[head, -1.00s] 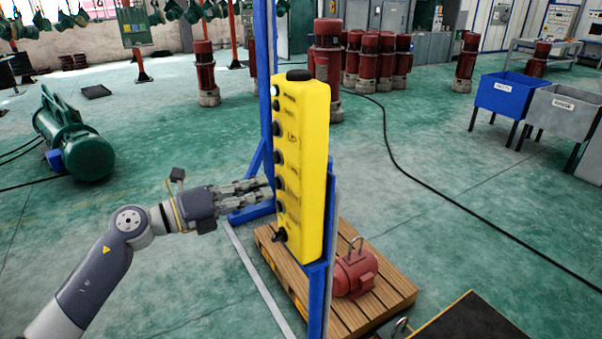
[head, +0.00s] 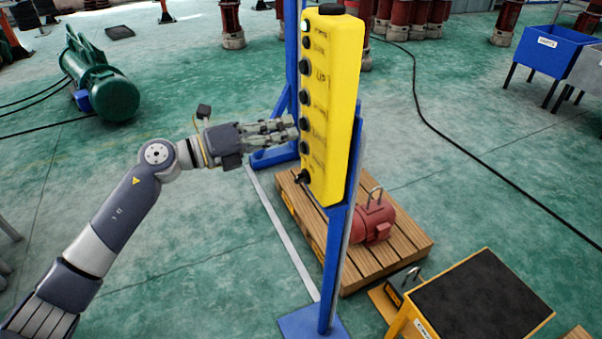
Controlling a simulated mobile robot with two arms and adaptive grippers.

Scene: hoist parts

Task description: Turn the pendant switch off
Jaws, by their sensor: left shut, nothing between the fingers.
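The yellow pendant (head: 338,110) stands upright on a blue post, with a column of black buttons on its left face and a lit pale lamp at the top. A small black switch (head: 302,176) sits at the bottom of that face; its setting is too small to tell. My left gripper (head: 294,128) is shut and empty. Its fingertips are at the pendant's left side, beside the lower buttons and above the switch; I cannot tell whether they touch. My right gripper is not in view.
The blue post (head: 337,255) stands on a base plate. Behind it is a wooden pallet (head: 405,238) with a red motor (head: 372,220). A black-topped yellow stand (head: 478,295) is at lower right. A green motor (head: 105,85) lies at left. The floor at left is mostly clear.

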